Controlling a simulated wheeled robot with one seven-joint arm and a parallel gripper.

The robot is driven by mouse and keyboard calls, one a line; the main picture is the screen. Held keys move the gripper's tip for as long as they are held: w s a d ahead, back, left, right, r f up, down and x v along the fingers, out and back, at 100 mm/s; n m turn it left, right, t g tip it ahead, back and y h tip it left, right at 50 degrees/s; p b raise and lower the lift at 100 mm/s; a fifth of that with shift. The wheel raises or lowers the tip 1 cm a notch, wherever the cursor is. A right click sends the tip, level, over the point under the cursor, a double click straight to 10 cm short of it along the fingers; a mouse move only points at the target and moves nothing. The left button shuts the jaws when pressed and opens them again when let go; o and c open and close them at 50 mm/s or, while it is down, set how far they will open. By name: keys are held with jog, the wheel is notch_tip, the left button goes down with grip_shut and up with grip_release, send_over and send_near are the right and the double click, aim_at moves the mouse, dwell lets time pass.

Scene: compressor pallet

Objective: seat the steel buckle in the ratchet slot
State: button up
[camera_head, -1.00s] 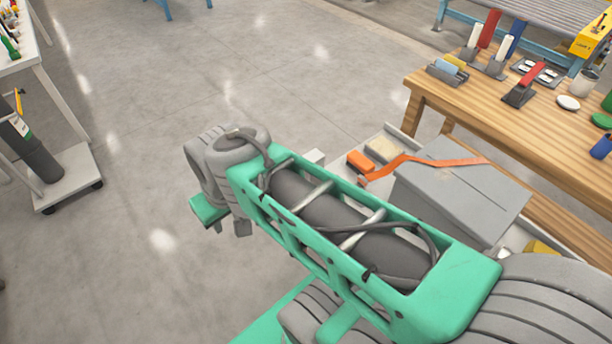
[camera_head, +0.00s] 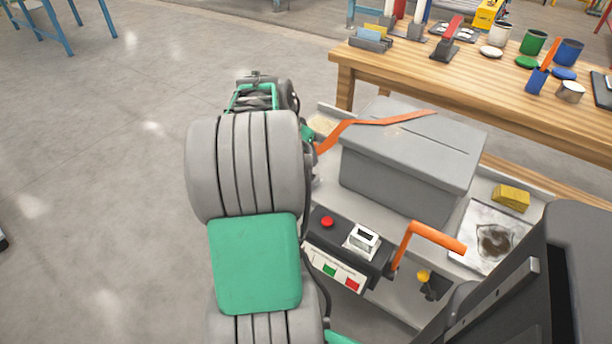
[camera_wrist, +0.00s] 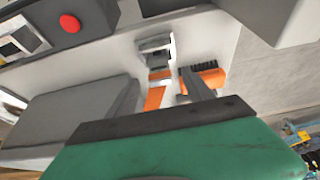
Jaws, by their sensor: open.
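In the wrist view my gripper (camera_wrist: 160,77) is open, its two grey fingers spread on either side of an orange strap (camera_wrist: 154,98). At the strap's upper end is a grey metal piece (camera_wrist: 155,44), which looks like the steel buckle; it lies beyond the fingertips and no grip on it shows. In the head view the strap (camera_head: 385,120) runs over the lid of a grey box (camera_head: 400,180) and down its left side. My arm hides the buckle and my fingers there. I cannot make out the ratchet slot with certainty.
An orange-backed brush (camera_wrist: 203,79) lies close by the right finger. A control panel with a red button (camera_head: 327,222) and an orange lever (camera_head: 436,238) stand in front of the box. A yellow block (camera_head: 511,197) lies right of it. A wooden bench (camera_head: 450,88) stands behind.

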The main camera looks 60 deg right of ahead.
aim_at(305, 160)
jog(key=b+x, duration=0.1)
jog(key=x, duration=0.4)
jog(key=shift+s+d+f, duration=0.1)
jog(key=shift+d+f, duration=0.05)
jog(key=shift+f, duration=0.05)
grip_shut()
dwell(0.3)
